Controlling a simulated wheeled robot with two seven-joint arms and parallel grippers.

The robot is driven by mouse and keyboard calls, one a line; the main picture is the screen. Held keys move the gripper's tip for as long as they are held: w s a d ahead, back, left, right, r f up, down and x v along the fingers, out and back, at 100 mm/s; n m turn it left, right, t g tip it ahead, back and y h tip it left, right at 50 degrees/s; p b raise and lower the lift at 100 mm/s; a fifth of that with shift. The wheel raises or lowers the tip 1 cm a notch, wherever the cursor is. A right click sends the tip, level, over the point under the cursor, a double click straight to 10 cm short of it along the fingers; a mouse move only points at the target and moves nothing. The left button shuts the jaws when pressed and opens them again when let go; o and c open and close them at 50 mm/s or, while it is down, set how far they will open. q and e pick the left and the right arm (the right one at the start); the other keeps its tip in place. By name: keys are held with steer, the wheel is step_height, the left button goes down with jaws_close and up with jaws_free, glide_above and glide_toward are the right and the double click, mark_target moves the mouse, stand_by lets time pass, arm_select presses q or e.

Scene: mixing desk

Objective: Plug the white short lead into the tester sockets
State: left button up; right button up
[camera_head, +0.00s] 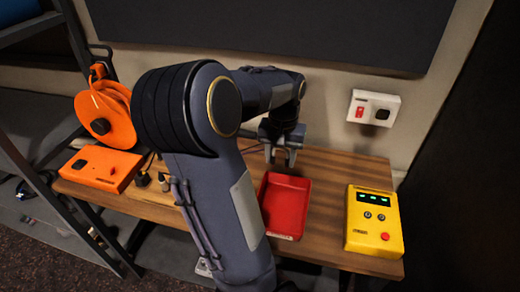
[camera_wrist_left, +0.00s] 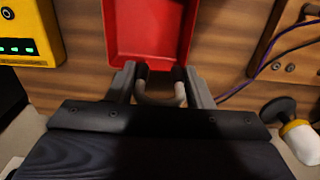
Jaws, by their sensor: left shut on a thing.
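The tester is a yellow box (camera_head: 375,235) with green lights, two round sockets and a red button, at the right end of the desk. Its corner shows at the upper left of the left wrist view (camera_wrist_left: 28,35). My left gripper (camera_head: 281,160) is above the desk behind the red tray, left of the tester and apart from it. In the left wrist view its fingers (camera_wrist_left: 160,88) are shut on a pale, U-shaped piece, the white short lead (camera_wrist_left: 160,97). The lead's plug ends cannot be made out. My right gripper is in neither view.
A red tray (camera_head: 301,178) lies between my arm and the tester. An orange box (camera_head: 100,168) and an orange cable reel (camera_head: 106,115) are at the left. A white wall socket (camera_head: 373,108) is behind. In the wrist view, cables (camera_wrist_left: 272,62) cross a wooden board at right.

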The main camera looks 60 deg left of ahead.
arm_select(q)
steer(key=w+d+r+p, duration=0.3)
steer(key=w+d, duration=1.7)
steer(key=d, duration=0.1)
steer(key=b, duration=0.6)
glide_above(375, 217)
step_height(375, 217, down, 9)
steer(key=shift+w+a+r, duration=0.1)
steer(key=shift+r, duration=0.05)
steer(key=shift+f, duration=0.5)
steer(key=shift+f, duration=0.1)
steer(key=shift+f+b, duration=0.8)
steer(key=shift+b, duration=0.05)
steer(key=shift+p, duration=0.3)
steer(key=shift+f+b, duration=0.5)
steer(key=shift+f, duration=0.1)
